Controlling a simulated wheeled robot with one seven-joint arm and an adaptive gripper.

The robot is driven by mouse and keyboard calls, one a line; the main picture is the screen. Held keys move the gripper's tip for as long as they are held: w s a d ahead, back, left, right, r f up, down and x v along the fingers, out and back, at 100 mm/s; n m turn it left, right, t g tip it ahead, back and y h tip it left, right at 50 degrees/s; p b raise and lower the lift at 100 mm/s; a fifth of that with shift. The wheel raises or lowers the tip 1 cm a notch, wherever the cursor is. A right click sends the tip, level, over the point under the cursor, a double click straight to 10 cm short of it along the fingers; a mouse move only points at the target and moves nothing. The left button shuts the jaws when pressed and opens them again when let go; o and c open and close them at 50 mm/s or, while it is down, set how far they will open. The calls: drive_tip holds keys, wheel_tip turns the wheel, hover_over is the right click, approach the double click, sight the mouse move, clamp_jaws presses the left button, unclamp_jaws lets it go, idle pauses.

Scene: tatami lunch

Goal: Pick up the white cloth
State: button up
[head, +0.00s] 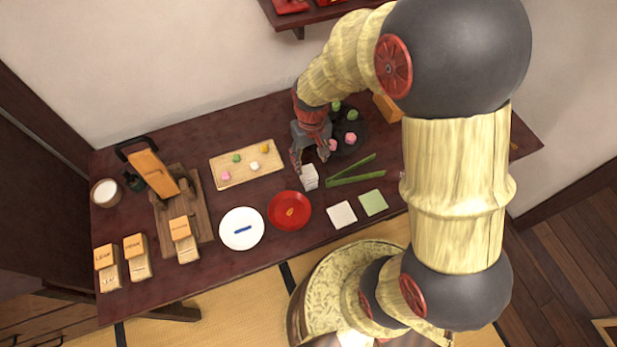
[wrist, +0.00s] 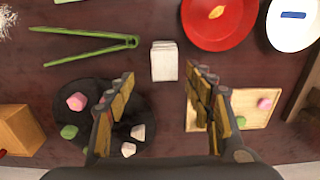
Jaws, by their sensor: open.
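A flat white cloth (head: 342,214) lies on the dark red table near its front edge, just left of a green cloth (head: 373,202). I do not make out the white cloth in the wrist view. My gripper (head: 311,164) is open and points down, farther back on the table than the white cloth. A small white block or folded stack (head: 309,177) stands by the fingertips. In the wrist view this stack (wrist: 164,61) is ahead of the two fingers (wrist: 161,76), roughly centred between them. Nothing is seen held.
Green tongs (head: 352,173) lie right of the stack, and a red plate (head: 289,211) lies in front-left of it. A dark round plate with sweets (wrist: 72,86) and a wooden tray (wrist: 262,91) flank the fingers. A white plate (head: 242,228) is farther left.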

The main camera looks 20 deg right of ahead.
sight(308, 171)
drive_tip(key=f+b, duration=0.1)
drive_tip(key=f, duration=0.1)
drive_tip(key=f+b, duration=0.1)
drive_tip(key=f, duration=0.1)
drive_tip(key=f+b, duration=0.1)
drive_tip(key=f, duration=0.2)
drive_tip(key=shift+s+a, duration=0.1)
drive_tip(key=shift+a, duration=0.3)
drive_tip(key=shift+c, duration=0.4)
drive_tip(key=c, duration=1.1)
drive_tip(key=shift+c, duration=0.3)
